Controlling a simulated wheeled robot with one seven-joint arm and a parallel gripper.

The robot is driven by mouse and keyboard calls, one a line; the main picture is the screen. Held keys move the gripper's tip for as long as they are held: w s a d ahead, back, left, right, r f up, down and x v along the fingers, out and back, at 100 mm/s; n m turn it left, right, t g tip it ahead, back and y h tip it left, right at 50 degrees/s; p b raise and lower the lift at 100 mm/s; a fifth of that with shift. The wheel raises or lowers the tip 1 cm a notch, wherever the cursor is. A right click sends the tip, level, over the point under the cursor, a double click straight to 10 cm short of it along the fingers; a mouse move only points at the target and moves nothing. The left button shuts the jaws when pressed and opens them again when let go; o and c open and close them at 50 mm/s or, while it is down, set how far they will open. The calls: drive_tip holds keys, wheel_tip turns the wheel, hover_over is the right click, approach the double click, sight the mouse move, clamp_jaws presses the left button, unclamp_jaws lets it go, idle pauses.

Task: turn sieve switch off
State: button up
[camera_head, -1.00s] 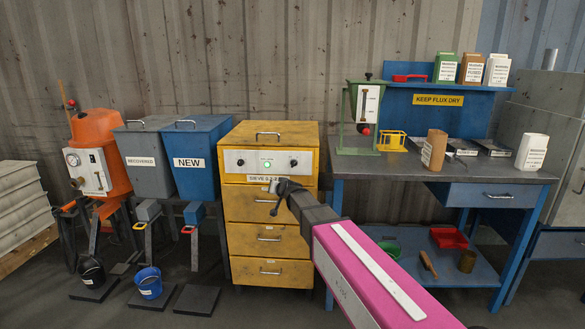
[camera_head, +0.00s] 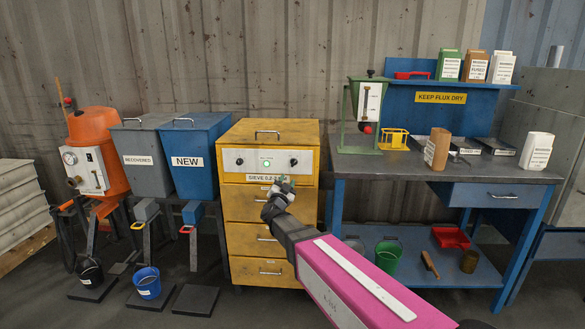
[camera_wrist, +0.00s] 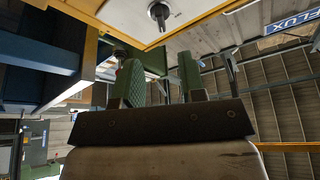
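The yellow sieve cabinet (camera_head: 236,206) stands in the middle of the head view. Its white control panel (camera_head: 251,169) has a dark knob (camera_head: 239,161) at left, a lit green light (camera_head: 266,162) and a second dark knob (camera_head: 293,162) at right. My gripper (camera_head: 281,181) is in front of the panel's lower edge, partly over the "SIEVE" label. In the wrist view its two green-padded fingers (camera_wrist: 164,80) are apart with nothing between them. A round metal-and-black knob (camera_wrist: 158,12) on the panel shows beyond the fingertips, not touched.
Grey "RECOVERED" (camera_head: 140,160) and blue "NEW" (camera_head: 187,163) hoppers stand left of the cabinet. A blue workbench (camera_head: 375,167) stands close on the right, with a green hopper stand (camera_head: 368,118) on it. The space in front of the cabinet is free.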

sight(293, 165)
drive_tip(key=x, duration=0.9)
drive_tip(key=shift+w+r, duration=0.1)
drive_tip(key=shift+w, duration=0.15)
drive_tip(key=shift+c, duration=0.3)
clamp_jaws()
